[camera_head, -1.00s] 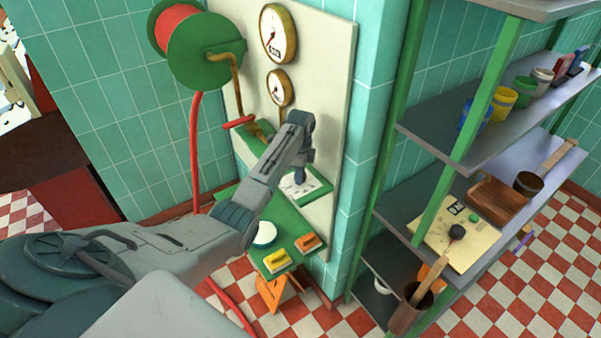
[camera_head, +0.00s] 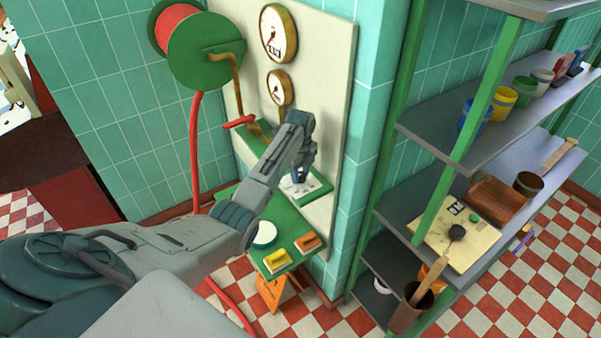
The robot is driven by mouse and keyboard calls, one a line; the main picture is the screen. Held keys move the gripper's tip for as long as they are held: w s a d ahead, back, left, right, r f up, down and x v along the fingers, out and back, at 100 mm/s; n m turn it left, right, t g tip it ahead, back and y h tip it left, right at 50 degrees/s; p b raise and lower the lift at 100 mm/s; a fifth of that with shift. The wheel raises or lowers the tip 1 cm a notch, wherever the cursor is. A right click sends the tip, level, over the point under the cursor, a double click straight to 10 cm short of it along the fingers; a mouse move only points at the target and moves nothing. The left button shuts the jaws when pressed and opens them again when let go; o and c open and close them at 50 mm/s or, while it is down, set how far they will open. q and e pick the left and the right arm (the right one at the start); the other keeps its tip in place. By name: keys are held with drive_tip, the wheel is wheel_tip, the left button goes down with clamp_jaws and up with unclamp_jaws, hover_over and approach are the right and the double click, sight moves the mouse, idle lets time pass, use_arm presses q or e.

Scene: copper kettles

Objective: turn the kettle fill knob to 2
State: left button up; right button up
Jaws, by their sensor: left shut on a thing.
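The fill knob's white dial plate (camera_head: 291,188) with dark marks sits on a green-edged panel low on the cream wall board. My left gripper (camera_head: 302,178) reaches down over this dial and is shut on the knob at its middle. The fingers and wrist hide the knob, so I cannot tell which number it points at. My right gripper is not in view.
Two round gauges (camera_head: 277,33) and a green hose reel (camera_head: 205,52) are on the wall above. A red-handled valve (camera_head: 238,122) is left of my wrist. A green shelf (camera_head: 232,195) holds sponges below. A metal rack (camera_head: 455,135) stands right.

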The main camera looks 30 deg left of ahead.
sight(301, 174)
use_arm(q)
drive_tip(key=shift+w+r, duration=0.1)
drive_tip(key=shift+r, duration=0.05)
drive_tip(key=o, duration=1)
drive_tip(key=shift+r, duration=0.25)
wheel_tip(301, 174, up, 6)
drive_tip(key=b, duration=0.3)
drive_tip(key=shift+r, duration=2.1)
